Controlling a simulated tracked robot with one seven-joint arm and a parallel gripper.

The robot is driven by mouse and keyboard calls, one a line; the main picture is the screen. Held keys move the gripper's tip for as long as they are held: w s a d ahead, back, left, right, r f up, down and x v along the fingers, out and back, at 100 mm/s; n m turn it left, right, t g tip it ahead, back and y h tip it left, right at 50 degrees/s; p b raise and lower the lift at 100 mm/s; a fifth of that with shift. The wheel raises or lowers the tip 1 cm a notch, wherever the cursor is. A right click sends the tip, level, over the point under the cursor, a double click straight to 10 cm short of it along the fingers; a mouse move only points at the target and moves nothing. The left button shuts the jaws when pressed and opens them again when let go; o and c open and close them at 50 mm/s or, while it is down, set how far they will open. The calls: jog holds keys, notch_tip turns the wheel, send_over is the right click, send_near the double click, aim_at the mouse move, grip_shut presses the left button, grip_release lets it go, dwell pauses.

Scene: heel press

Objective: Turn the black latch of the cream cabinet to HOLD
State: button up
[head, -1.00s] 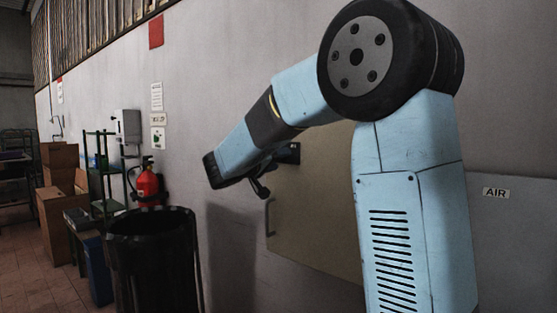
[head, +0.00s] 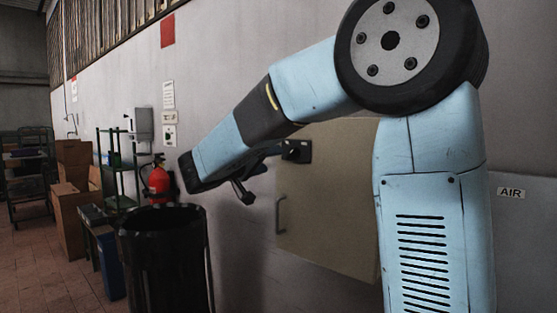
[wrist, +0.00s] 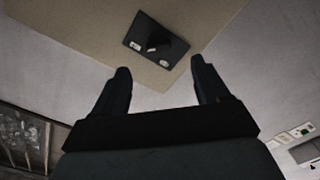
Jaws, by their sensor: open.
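The cream cabinet (head: 335,200) is on the wall, partly hidden behind my arm in the head view. Its black latch (head: 298,150) is near the top left corner of the door. In the wrist view the latch (wrist: 165,45) is a dark plate with a dark raised part and small pale labels, too small to read. I cannot tell the latch's setting. My gripper (wrist: 160,66) is open and empty. Its two black fingers point towards the cabinet, with the latch just beyond the gap between the tips, apart from it. In the head view, the gripper is left of the latch.
A black bin (head: 163,255) stands left of the cabinet, below my forearm. A red fire extinguisher (head: 158,182), a green shelf rack (head: 120,165) and cardboard boxes (head: 75,200) are further left. The cabinet door has a handle (head: 281,214) at its left edge.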

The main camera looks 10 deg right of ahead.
jog(key=v, duration=0.4)
jog(key=shift+s+a, duration=0.1)
jog(key=shift+a, duration=0.15)
dwell(0.3)
jog(key=s+d+f+n+g+y, duration=0.1)
jog(key=s+d+f+g+y, duration=0.5)
jog(key=s+d, duration=0.8)
jog(key=s+a+f+y, duration=0.1)
jog(key=s+f+y, duration=0.3)
jog(key=s, duration=0.3)
jog(key=s+a+f+n+t+y, duration=0.1)
jog(key=s+f+y, duration=0.3)
jog(key=s, duration=0.3)
jog(key=shift+s+f+y, duration=0.3)
jog(key=shift+s+f, duration=0.05)
jog(key=shift+f, duration=0.1)
jog(key=shift+a, duration=0.1)
